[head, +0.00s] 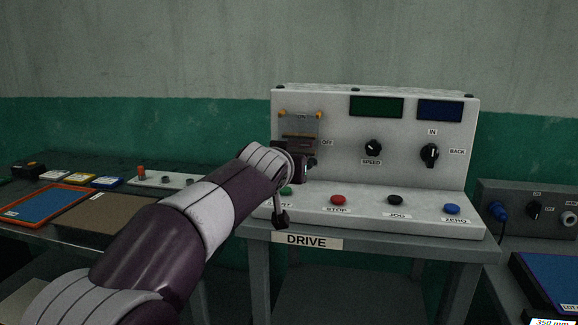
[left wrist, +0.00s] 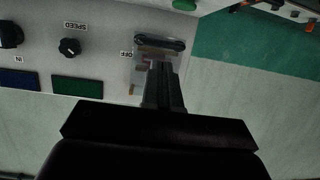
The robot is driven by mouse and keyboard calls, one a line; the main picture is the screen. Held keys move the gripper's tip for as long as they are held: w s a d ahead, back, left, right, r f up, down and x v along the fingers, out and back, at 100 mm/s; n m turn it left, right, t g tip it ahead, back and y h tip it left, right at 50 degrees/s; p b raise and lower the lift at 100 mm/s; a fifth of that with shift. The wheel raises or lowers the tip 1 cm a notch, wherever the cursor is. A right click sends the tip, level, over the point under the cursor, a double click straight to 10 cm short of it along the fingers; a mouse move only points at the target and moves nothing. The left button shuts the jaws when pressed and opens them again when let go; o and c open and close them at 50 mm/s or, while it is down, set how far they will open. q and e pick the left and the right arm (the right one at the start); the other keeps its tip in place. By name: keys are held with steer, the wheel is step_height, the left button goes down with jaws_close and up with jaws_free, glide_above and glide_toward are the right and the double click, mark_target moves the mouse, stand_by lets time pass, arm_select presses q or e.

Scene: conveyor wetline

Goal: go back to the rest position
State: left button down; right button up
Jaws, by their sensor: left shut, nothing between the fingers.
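My left arm reaches in from the lower left in the head view to the DRIVE control panel (head: 345,125). My left gripper (head: 312,162) is at the ON/OFF switch area on the panel's left, largely hidden by the wrist. In the left wrist view the left gripper (left wrist: 164,75) has its fingers together with nothing between them, pointing at the clear-covered switch (left wrist: 158,48). I cannot tell whether they touch it. The same switch shows in the head view as a see-through cover (head: 299,124) with orange corners. My right gripper is not in view.
The panel carries a SPEED knob (head: 373,148), an IN/BACK knob (head: 430,154), and red STOP (head: 338,200), black JOG (head: 395,200) and blue ZERO (head: 452,209) buttons. An orange-rimmed tray (head: 84,192) lies on the left bench. Another control box (head: 530,208) stands at the right.

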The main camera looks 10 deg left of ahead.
arm_select(q)
steer(key=f+b+v, duration=0.1)
steer(key=v, duration=0.7)
steer(key=s+a+f+m+g, duration=0.1)
steer(key=s+f+g, duration=0.35)
steer(key=f, duration=0.85)
steer(key=s+a+f+m+g, duration=0.1)
steer(key=s+f+g, duration=0.3)
steer(key=f, duration=0.9)
steer(key=s+a+f+n+g, duration=0.1)
steer(key=s+a+f+g, duration=0.1)
steer(key=s+f, duration=0.55)
steer(key=s+a+f+n+g, duration=0.1)
steer(key=s+a+f+g, duration=0.15)
steer(key=s+f, duration=0.5)
step_height(320, 180, up, 25)
steer(key=p, duration=2.3)
steer(key=shift+d, duration=0.4)
